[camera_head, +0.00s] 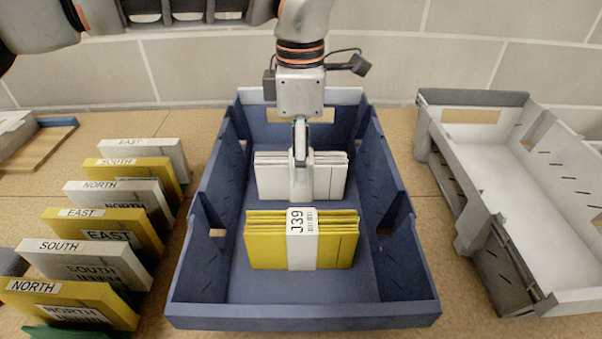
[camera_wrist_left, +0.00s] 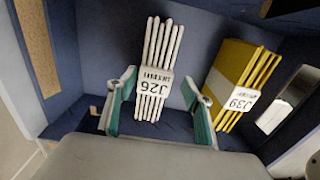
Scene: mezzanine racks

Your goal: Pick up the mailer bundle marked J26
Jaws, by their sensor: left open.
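The white mailer bundle (camera_head: 331,180) stands on edge in the blue tote (camera_head: 305,312). In the left wrist view its band reads J26 on the white bundle (camera_wrist_left: 152,95). A yellow bundle marked J39 (camera_head: 262,240) stands nearer in the same tote; it also shows in the left wrist view (camera_wrist_left: 238,72). My left gripper (camera_head: 301,155) points down at the white bundle and covers part of it. In the left wrist view, the open fingers of my left gripper (camera_wrist_left: 158,80) are on either side of the white bundle, with gaps visible. My right gripper is not in view.
A grey-white tote (camera_head: 535,190) stands at the right. Several white and yellow mailers marked NORTH, SOUTH and EAST (camera_head: 85,262) stand in a row at the left. The blue tote's walls surround both bundles. A brick wall (camera_head: 470,45) is behind.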

